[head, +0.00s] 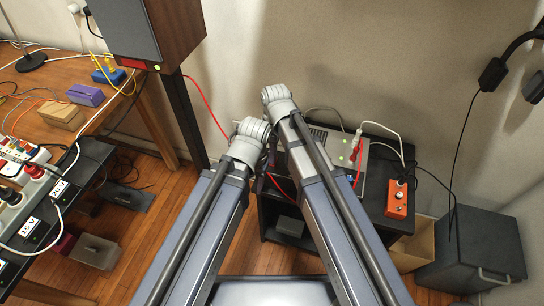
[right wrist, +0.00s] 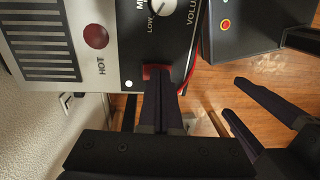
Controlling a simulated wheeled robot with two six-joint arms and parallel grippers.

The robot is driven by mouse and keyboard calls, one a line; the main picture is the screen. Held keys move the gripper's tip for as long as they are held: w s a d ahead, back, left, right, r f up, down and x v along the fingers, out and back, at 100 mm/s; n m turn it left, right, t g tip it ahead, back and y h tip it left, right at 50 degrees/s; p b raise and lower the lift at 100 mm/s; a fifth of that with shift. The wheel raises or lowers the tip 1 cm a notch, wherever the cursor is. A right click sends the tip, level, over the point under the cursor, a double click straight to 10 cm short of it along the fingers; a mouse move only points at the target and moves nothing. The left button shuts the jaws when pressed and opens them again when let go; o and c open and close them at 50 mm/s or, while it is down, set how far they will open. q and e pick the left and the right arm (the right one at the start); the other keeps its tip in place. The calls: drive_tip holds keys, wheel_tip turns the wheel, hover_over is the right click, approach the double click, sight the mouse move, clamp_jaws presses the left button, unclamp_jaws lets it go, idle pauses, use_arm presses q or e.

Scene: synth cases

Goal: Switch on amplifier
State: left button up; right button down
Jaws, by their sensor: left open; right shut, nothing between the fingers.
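The amplifier (head: 376,163) is a pale metal box with slots and small green lights on a black stand, partly behind my arms in the head view. In the right wrist view its panel (right wrist: 110,20) shows dark vents, a "HOT" label by a dark red round spot, and a volume knob (right wrist: 150,12). A red switch-like part (right wrist: 154,71) sits at the panel's edge. My right gripper (right wrist: 160,84) is shut and empty, its tips over that red part; contact cannot be told. My left gripper (right wrist: 232,98) is open and empty to the right, apart from the panel.
An orange pedal box (head: 396,199) stands on the black stand, with white and red cables around the amplifier. A dark box with a red-and-yellow button (right wrist: 250,35) is beside the panel. A speaker (head: 135,28) and a dark cabinet (head: 472,250) flank the area.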

drive_tip(key=shift+w+r, duration=0.1)
drive_tip(key=shift+w, duration=0.2)
wheel_tip(320, 180, up, 14)
drive_tip(key=s+p, duration=0.1)
drive_tip(key=p, duration=1.3)
drive_tip(key=shift+s+a, duration=0.2)
drive_tip(key=shift+s, duration=0.15)
drive_tip(key=s+d+m+t, duration=0.2)
drive_tip(key=s+d+m, duration=0.1)
drive_tip(key=d+m, duration=1.25)
drive_tip(key=s+a+r+n+g+h+p, duration=0.1)
drive_tip(key=s+a+n, duration=0.4)
drive_tip(key=a, duration=0.4)
drive_tip(key=shift+s+r+h, duration=0.2)
drive_tip(key=shift+s+h, duration=0.1)
drive_tip(key=shift+s, duration=0.25)
